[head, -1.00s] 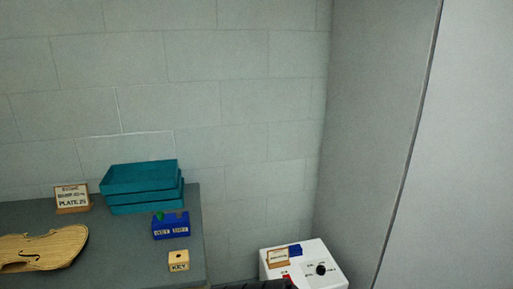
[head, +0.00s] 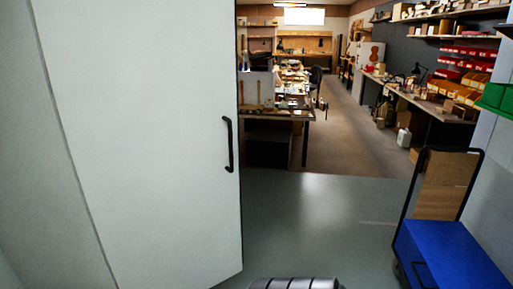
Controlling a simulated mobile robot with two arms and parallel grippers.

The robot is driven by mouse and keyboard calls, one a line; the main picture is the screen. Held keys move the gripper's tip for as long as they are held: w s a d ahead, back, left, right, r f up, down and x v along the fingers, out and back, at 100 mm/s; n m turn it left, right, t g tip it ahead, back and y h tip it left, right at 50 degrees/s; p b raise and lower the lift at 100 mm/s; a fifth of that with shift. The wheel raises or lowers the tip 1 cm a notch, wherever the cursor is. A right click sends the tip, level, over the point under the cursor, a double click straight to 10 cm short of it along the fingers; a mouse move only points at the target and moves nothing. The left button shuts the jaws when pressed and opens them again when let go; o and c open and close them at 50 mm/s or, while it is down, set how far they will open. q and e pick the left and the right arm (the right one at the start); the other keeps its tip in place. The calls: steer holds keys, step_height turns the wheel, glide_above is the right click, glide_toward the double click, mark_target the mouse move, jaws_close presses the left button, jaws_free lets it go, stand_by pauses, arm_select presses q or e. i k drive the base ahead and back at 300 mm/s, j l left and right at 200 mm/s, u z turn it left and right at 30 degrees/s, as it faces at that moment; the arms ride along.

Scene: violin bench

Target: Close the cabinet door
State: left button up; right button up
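A tall white door panel (head: 150,130), which I take to be the cabinet door, fills much of the left half of the head view. A black bar handle (head: 229,145) is fixed upright near its right edge. The inside of the cabinet does not show, and I cannot tell how far the door stands open. Neither of my grippers is in view. A grey ribbed part at the bottom middle appears to be mine.
Grey floor (head: 310,215) lies clear right of the door. A blue cart (head: 450,255) with a black handle frame stands at the lower right. A cluttered workbench (head: 290,105) stands beyond the door's edge. Another bench (head: 430,98) and shelves with bins line the right wall.

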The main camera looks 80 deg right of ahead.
mark_target(145, 92)
steer(key=z, duration=1.8)
